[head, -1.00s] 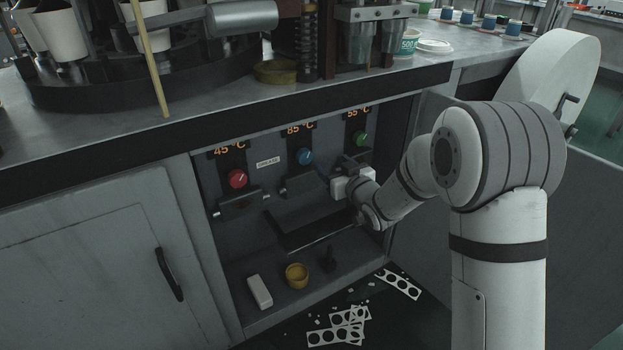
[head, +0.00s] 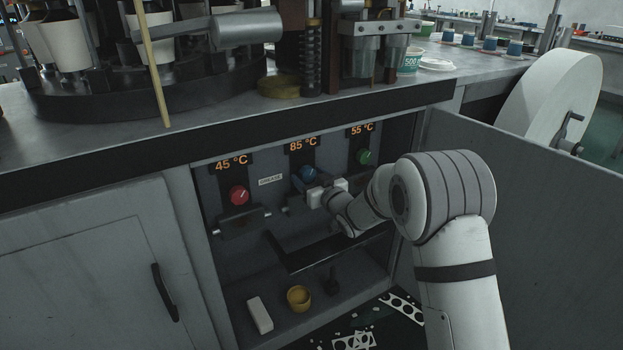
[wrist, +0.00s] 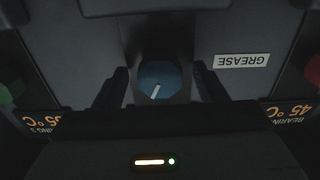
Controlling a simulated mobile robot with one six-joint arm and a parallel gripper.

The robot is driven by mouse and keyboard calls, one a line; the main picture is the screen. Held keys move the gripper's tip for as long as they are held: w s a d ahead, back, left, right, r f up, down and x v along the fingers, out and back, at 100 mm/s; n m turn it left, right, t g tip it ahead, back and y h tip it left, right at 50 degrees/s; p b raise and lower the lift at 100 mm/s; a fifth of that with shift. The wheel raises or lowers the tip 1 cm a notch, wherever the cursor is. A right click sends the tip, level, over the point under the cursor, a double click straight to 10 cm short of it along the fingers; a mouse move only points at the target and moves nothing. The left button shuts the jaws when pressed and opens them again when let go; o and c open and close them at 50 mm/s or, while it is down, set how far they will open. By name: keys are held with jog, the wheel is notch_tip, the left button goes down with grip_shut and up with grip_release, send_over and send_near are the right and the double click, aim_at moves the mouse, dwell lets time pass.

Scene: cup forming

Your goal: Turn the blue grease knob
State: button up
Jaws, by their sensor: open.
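The blue knob (head: 308,174) sits on the back panel of the open cabinet, under an orange 85 °C readout. In the wrist view the blue knob (wrist: 159,82) shows a white pointer line and lies between the two dark fingers of my gripper (wrist: 161,84). The fingers are open, with a gap on each side of the knob. The wrist view appears upside down, with a GREASE label (wrist: 241,61) beside the knob. In the head view my gripper (head: 311,189) is just in front of the knob and partly covers its lower side.
A red knob (head: 239,195) under 45 °C and a green knob (head: 364,157) under 55 °C flank the blue one. A dark ledge (head: 325,254) juts out below. The open door (head: 520,215) is at right.

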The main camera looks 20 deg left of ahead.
jog(key=c, duration=1)
jog(key=shift+m, duration=0.3)
jog(key=m+p, duration=0.1)
jog(key=m, duration=0.2)
jog(key=shift+m, duration=0.4)
jog(key=m+p, duration=0.2)
jog(key=m, duration=0.2)
jog(key=shift+m, duration=0.3)
jog(key=m+p, duration=0.1)
jog(key=m, duration=0.3)
jog(key=shift+s+p, duration=0.1)
jog(key=shift+p, duration=0.2)
jog(key=shift+m+p, duration=0.75)
jog(key=shift+m, duration=1.55)
jog(key=shift+f, duration=0.1)
